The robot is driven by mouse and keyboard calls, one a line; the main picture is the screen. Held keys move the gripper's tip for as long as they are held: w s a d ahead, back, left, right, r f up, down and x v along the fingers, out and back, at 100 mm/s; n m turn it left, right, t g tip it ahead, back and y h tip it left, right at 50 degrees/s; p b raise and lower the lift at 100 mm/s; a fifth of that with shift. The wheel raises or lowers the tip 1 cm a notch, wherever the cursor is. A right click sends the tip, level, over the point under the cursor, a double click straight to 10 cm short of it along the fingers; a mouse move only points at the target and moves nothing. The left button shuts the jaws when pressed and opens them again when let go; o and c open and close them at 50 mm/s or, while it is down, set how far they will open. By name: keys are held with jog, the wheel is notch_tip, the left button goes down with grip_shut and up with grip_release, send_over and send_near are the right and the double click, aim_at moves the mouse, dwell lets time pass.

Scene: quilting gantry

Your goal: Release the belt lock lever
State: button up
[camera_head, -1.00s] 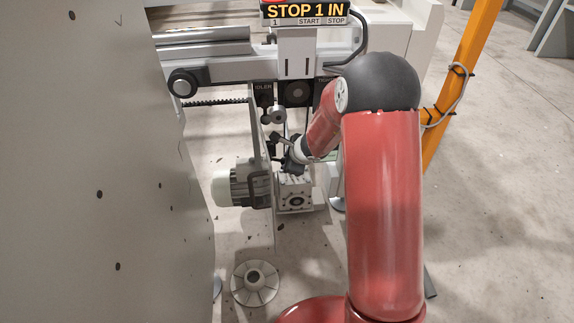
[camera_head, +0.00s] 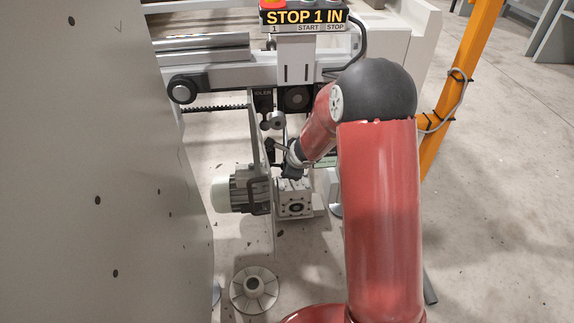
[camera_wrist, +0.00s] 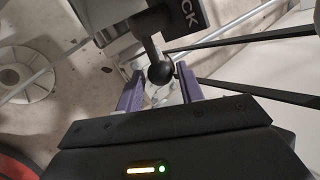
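A small gap seems to show on each side; touch cannot be told. In the head view my gripper (camera_head: 281,158) is small and partly hidden beside the motor, below the plate marked "IDLER", and the lever cannot be made out clearly.
A motor (camera_head: 242,189) and gearbox (camera_head: 295,199) sit just below my gripper. A toothed belt (camera_head: 217,107) runs left under the rail. Dark bars (camera_wrist: 250,38) cross the right of the wrist view. A large grey panel (camera_head: 95,170) stands at the left.

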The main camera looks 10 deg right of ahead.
jog(key=p+v, duration=0.3)
jog(key=v, duration=0.4)
jog(key=shift+s+r, duration=0.25)
jog(key=shift+r, duration=0.05)
jog(key=shift+d, duration=0.1)
